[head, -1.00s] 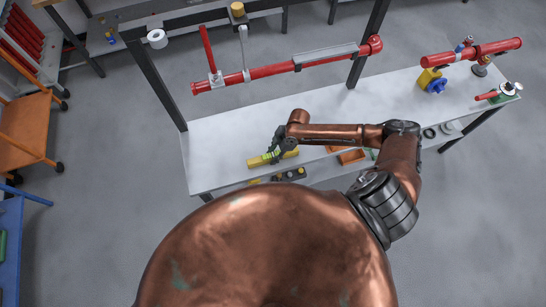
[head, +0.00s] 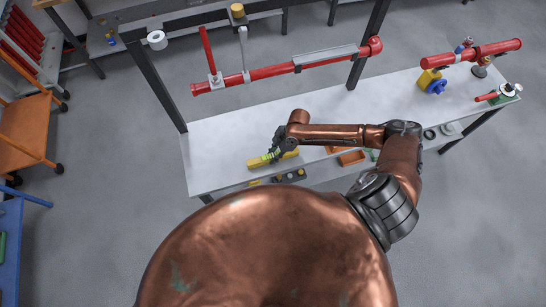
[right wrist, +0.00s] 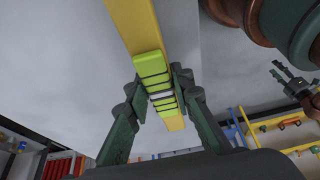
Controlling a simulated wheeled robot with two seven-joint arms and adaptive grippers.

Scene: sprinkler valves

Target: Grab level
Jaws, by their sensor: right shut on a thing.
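The level is a long yellow bar with lime-green parts in its middle. In the head view the level (head: 262,161) is at the front left of the white bench. My right gripper (head: 276,153) is at its middle and partly covers it. In the right wrist view the level (right wrist: 133,25) runs between the two dark fingers of my right gripper (right wrist: 161,94), which are shut on its green middle part. I cannot tell whether the level touches the bench. My left gripper (right wrist: 288,80) shows small at the right of the right wrist view, its fingers apart and empty.
Orange trays (head: 351,157) lie to the right by my arm. A long red pipe (head: 285,69) spans above the bench's back. A yellow-and-blue valve (head: 432,83) stands at the right.

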